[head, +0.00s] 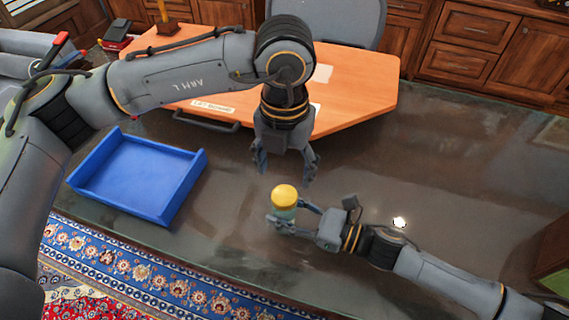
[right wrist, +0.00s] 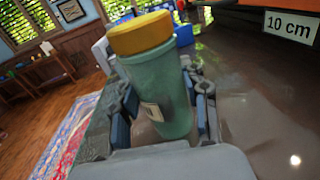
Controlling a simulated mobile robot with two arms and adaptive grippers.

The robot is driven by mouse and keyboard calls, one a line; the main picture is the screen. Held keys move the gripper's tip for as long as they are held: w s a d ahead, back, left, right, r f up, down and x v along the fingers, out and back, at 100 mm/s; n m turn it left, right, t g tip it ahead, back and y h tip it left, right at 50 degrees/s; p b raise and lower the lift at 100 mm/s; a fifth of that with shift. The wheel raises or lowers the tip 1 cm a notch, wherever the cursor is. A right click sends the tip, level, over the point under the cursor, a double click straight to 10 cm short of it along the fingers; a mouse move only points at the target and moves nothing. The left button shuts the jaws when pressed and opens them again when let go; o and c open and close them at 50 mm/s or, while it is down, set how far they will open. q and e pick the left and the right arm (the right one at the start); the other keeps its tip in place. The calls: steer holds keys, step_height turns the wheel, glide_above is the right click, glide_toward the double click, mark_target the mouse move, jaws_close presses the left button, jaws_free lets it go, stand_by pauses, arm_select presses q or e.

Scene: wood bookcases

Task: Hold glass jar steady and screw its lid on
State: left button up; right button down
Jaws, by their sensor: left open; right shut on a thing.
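The glass jar is greenish and translucent, with a small pale label; in the right wrist view the jar (right wrist: 162,95) stands between my right fingers, leaning slightly. A yellow lid (right wrist: 140,33) sits on its mouth; how far it is threaded cannot be told. In the head view the lid (head: 285,195) hides most of the jar (head: 284,214). My right gripper (head: 288,217) is shut on the jar's body from the right. My left gripper (head: 284,168) points down, open and empty, above and behind the lid, apart from it. Whether the jar touches the surface below is unclear.
A blue open tray (head: 140,175) lies on the dark glossy surface at left. An orange tabletop (head: 355,90) with a dark handle and white label stands behind my left gripper. A grey chair (head: 340,20) is beyond it. The dark surface right of the jar is mostly clear.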

mark_target(284, 195)
arm_select(q)
steer(key=n, duration=0.5)
steer(key=shift+r, duration=0.15)
steer(key=shift+f, duration=4)
